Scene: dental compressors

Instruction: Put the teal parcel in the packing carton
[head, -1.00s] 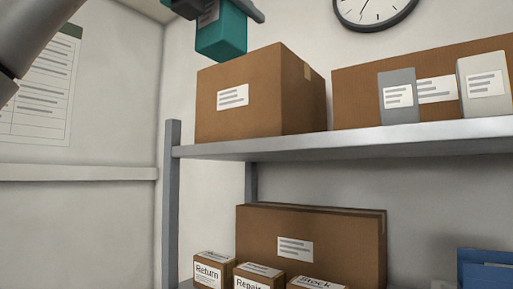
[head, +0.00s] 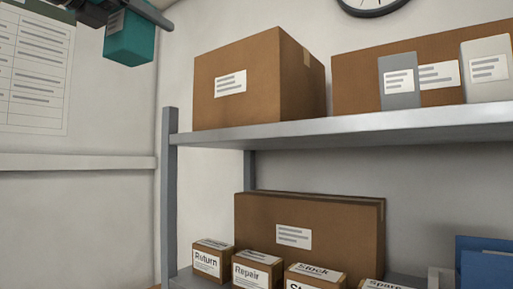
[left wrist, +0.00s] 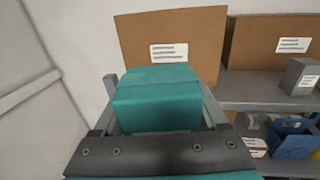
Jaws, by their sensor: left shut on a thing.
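The teal parcel (head: 130,40) is at the upper left of the head view, held in the air left of the shelf unit. My left gripper (head: 122,12) is shut on it, partly cut off by the top edge. In the left wrist view the parcel (left wrist: 157,104) sits between the fingers. A large brown carton (head: 240,100) with a white label stands on the upper shelf, right of the parcel and apart from it. Its top is hidden from below; I cannot tell whether it is the packing carton. My right gripper is not in view.
The upper shelf (head: 350,134) also bears a wide carton (head: 352,75) with grey and white boxes before it. Below stand a brown carton (head: 340,235), several small labelled boxes and a blue item (head: 485,265). A shelf post (head: 170,200) stands at the left.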

